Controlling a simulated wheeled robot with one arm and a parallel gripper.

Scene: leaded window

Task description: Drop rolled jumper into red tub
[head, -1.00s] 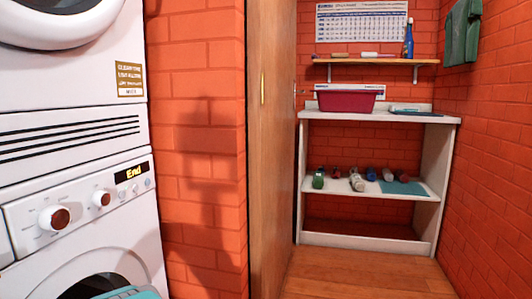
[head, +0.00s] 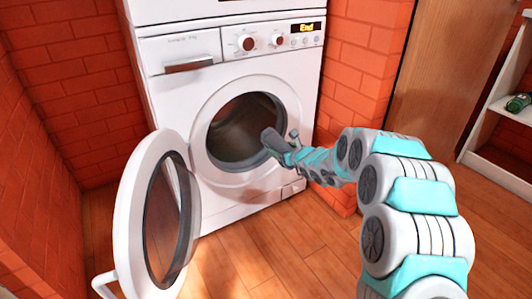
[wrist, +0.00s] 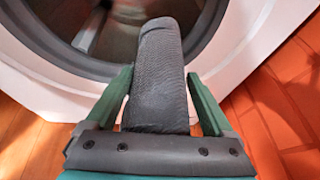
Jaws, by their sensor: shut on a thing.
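The rolled jumper (wrist: 158,85) is a dark grey, ribbed roll. In the wrist view it stands lengthwise between the two green fingers of my gripper (wrist: 158,100), which is shut on it. In the head view my gripper (head: 290,152) reaches to the washing machine's round opening, with the grey roll (head: 272,140) at its tip in front of the right part of the opening. The red tub is not in either view now.
The washing machine (head: 220,205) has its round door (head: 128,225) swung open to the left. A brick wall stands right of it, then a wooden door (head: 435,75). A white shelf unit (head: 490,120) shows at the right edge. The wooden floor (head: 300,255) in front is clear.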

